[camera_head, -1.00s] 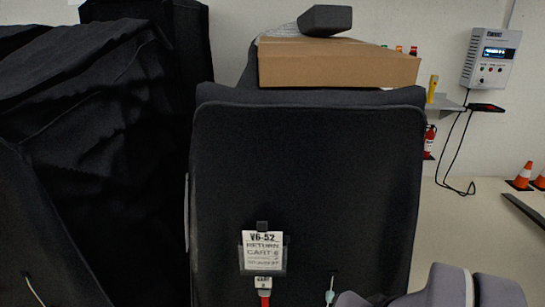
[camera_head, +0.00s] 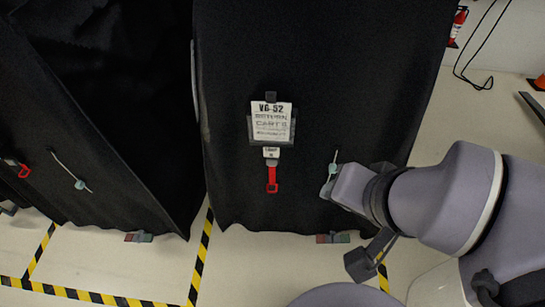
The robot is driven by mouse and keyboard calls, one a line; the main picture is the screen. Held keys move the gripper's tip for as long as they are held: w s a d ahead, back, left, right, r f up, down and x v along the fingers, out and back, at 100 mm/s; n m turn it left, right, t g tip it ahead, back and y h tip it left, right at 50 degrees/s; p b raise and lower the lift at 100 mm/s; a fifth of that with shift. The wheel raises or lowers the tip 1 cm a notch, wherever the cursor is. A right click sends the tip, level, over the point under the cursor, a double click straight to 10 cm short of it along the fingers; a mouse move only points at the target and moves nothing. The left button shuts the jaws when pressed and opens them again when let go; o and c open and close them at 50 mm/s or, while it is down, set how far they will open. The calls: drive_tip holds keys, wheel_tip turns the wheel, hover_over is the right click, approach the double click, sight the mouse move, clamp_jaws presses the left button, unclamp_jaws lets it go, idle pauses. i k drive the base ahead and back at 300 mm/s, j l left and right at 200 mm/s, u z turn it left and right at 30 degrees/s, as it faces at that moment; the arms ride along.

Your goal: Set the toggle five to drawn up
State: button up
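A small teal cord toggle (camera_head: 333,168) on a pale cord hangs on the front of the middle cart's black cover (camera_head: 330,60). Another teal toggle (camera_head: 79,184) sits on a slanting pale cord on the left cart's cover. I cannot read a number five on either. My gripper (camera_head: 327,189) comes in from the right, its tip at or just below the middle cart's toggle. Whether it touches or holds the toggle is unclear. My wrist hides most of the fingers.
A white label (camera_head: 271,122) marked VG-52 hangs left of the toggle, with a red strap (camera_head: 272,178) under it. Another red strap (camera_head: 22,170) is at far left. Yellow-black floor tape (camera_head: 201,256) runs between the carts. A fire extinguisher (camera_head: 457,24) is at upper right.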

sight(80, 185)
drive_tip(key=u, duration=2)
